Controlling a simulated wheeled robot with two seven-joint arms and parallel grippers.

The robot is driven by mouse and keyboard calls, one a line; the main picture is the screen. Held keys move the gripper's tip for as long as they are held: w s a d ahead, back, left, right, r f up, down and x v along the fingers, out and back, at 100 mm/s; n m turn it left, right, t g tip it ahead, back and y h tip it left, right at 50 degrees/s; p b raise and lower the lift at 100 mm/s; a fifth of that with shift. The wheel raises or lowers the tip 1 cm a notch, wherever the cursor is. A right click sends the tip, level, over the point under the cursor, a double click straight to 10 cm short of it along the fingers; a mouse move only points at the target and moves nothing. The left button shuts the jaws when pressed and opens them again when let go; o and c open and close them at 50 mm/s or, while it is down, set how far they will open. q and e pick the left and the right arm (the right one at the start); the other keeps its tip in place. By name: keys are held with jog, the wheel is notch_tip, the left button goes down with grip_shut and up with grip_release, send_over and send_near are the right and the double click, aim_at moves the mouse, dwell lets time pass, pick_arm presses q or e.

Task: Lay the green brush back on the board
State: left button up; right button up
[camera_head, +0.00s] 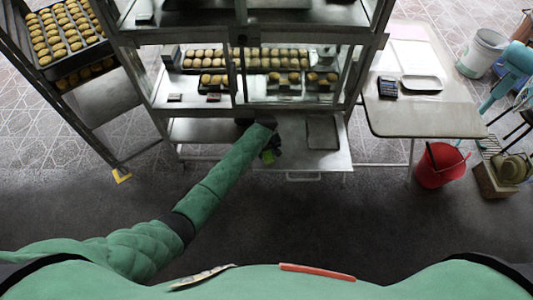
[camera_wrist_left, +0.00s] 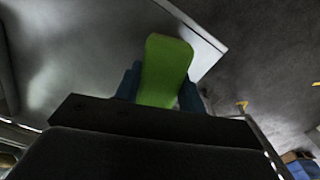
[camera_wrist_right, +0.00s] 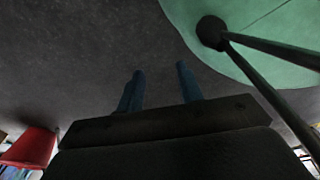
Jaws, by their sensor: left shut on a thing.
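The green brush (camera_head: 268,156) is at the end of my left arm, over the low metal shelf below the glass case. My left gripper (camera_wrist_left: 160,78) is shut on the green brush (camera_wrist_left: 165,62), with a blue finger on either side of it. A flat grey board (camera_head: 322,134) lies on the low shelf, to the right of the brush and apart from it in the head view. My right gripper (camera_wrist_right: 160,68) shows only in its wrist view, with its fingers apart and nothing between them.
A glass case with trays of buns (camera_head: 272,59) stands above the low shelf (camera_head: 290,160). A bun rack (camera_head: 70,40) is at left. A side table (camera_head: 425,118) and a red bucket (camera_head: 440,170) are at right. The floor in front is clear.

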pick_arm(q)
jog(key=o, duration=0.6)
jog(key=shift+f, duration=0.15)
jog(key=o, duration=0.4)
